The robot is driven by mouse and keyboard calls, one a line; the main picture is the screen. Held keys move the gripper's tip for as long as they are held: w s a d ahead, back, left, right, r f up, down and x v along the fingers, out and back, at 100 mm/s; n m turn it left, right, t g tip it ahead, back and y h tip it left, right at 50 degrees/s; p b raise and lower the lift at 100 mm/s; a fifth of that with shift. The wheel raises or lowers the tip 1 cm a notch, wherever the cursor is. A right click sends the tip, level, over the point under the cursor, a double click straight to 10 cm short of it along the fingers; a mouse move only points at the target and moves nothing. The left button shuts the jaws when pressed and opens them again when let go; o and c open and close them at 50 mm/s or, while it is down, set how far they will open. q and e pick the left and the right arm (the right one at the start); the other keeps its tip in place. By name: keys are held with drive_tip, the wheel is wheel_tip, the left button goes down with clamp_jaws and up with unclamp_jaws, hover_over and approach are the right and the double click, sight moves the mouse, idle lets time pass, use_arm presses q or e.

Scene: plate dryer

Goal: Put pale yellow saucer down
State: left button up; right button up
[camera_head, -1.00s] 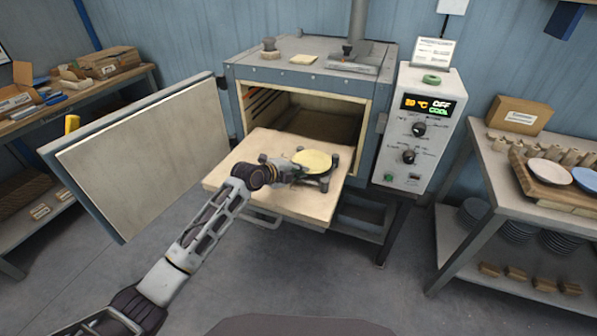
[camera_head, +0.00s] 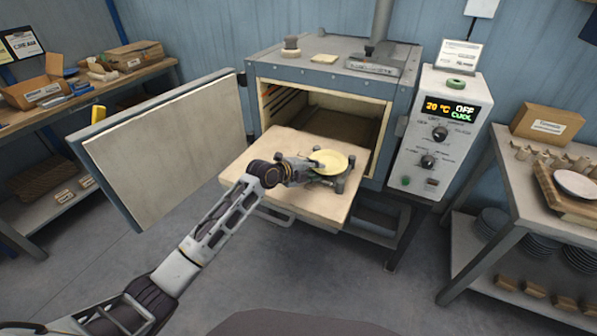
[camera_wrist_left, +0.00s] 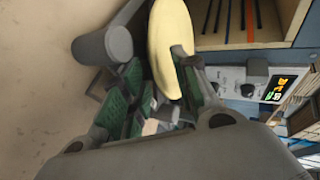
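The pale yellow saucer (camera_head: 332,161) lies roughly flat on a dark grey stand with short posts (camera_head: 340,185), on the pale slab in front of the oven. My left gripper (camera_head: 314,165) is at the saucer's left edge, with one finger showing above the rim. In the left wrist view the saucer (camera_wrist_left: 172,45) reaches between the two fingers (camera_wrist_left: 168,100), which stand apart with their green pads showing. The gripper looks open around the rim; whether a pad still touches is unclear. A grey post (camera_wrist_left: 116,43) is close beside the left finger. My right gripper is out of view.
The slab (camera_head: 290,205) extends from the open oven chamber (camera_head: 335,115). The open oven door (camera_head: 165,150) stands to the left, the control box (camera_head: 435,135) to the right. A shelf table with plates (camera_head: 540,190) is at the far right, a workbench (camera_head: 120,90) at the far left.

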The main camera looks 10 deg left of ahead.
use_arm(q)
drive_tip(key=v, duration=1.1)
drive_tip(key=shift+s, duration=0.25)
drive_tip(key=shift+a+r, duration=0.1)
drive_tip(key=shift+r, duration=0.05)
idle(1.3)
